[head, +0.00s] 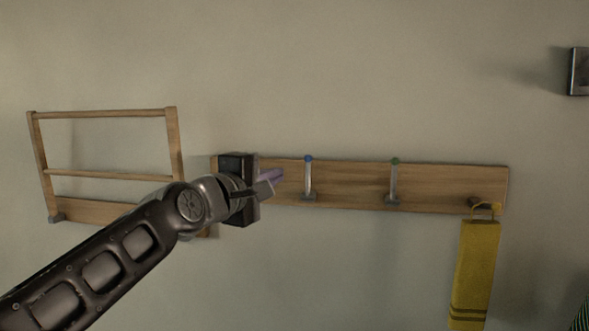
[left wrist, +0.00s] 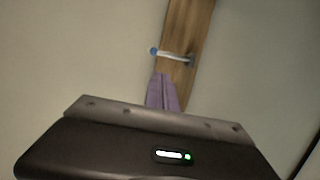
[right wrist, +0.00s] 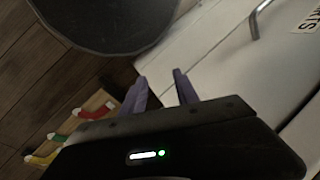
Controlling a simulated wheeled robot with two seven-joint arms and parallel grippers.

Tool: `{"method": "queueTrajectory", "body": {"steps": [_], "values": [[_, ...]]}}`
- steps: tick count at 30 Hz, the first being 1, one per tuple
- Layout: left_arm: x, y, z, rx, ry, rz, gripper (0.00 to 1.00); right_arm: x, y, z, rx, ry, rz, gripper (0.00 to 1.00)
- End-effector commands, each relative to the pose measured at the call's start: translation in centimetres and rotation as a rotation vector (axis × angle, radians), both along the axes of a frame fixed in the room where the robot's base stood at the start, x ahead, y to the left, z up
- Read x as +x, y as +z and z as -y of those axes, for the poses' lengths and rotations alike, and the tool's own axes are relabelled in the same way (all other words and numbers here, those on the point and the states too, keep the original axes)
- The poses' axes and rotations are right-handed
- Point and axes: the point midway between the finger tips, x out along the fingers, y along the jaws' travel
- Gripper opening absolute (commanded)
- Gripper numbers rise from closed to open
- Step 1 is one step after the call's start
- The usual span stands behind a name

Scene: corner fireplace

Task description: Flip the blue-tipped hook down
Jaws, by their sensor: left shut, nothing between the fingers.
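The blue-tipped hook (head: 308,179) stands upright on the wooden wall board (head: 350,186), with its blue tip at the top and its grey base at the bottom. It also shows in the left wrist view (left wrist: 172,54), just beyond the fingertips. My left gripper (head: 281,174) is shut and empty. Its purple fingers are in front of the board, a little left of the hook and apart from it in the head view; the fingers also show in the left wrist view (left wrist: 162,75). My right gripper (right wrist: 157,78) is open and empty, away from the board.
A green-tipped hook (head: 394,182) stands upright to the right. A yellow cloth-like strip (head: 474,265) hangs at the board's right end. A wooden rack (head: 108,174) is at left. Below my right gripper are a dark round object (right wrist: 105,22) and a white surface (right wrist: 225,60).

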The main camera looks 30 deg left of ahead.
Motion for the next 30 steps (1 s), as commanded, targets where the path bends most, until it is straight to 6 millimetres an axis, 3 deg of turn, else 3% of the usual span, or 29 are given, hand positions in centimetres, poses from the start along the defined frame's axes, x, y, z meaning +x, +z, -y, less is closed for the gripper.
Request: {"method": "queueTrajectory", "body": {"steps": [8,21,30], "values": [[1.8,0.2,0.1,0.001,-0.002,-0.002,0.0,-0.1,0.8,0.0,-0.002,0.0,-0.003,0.36],[8.8,0.1,0.0,0.0,-0.001,-0.001,0.0,-0.3,2.3,0.1,-0.007,-0.003,-0.01,0.36],[10.0,0.0,0.0,0.002,0.0,0.0,0.0,-0.3,2.4,0.2,-0.007,-0.003,-0.011,0.36]]}}
